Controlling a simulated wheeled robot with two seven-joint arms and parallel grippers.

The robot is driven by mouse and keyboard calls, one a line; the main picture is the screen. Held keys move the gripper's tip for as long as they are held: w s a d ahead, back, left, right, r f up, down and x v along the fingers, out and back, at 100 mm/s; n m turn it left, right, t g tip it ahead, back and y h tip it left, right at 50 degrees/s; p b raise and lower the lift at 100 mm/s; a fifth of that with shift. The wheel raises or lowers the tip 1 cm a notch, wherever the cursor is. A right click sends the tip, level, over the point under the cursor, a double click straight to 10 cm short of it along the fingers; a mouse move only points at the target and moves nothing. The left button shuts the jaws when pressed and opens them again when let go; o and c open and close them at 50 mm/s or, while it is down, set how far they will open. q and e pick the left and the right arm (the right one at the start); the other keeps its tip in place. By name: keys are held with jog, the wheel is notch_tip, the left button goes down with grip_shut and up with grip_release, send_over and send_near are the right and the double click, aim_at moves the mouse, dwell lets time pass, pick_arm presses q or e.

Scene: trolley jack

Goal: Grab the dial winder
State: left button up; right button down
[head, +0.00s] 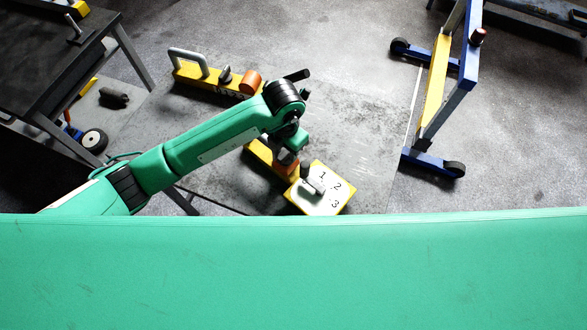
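A white dial plate (332,203) with a yellow edge and the black figures 1, 2 and 3 lies below the middle of the head view. The grey winder (316,186) appears to stand on its upper left part. My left gripper (306,172) hangs down from the green wrist, right at the upper left of the dial, close to the winder. Its fingers are small and dark, and I cannot tell whether they are apart or touch the winder. My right gripper is not in view.
A yellow bar with a grey handle (188,57) and an orange cylinder (250,82) lies behind my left arm. A dark table (45,70) stands at the left. A blue and yellow wheeled frame (440,90) stands at the right.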

pick_arm(q)
grip_shut()
jog(key=shift+w, duration=0.1)
dwell(1.3)
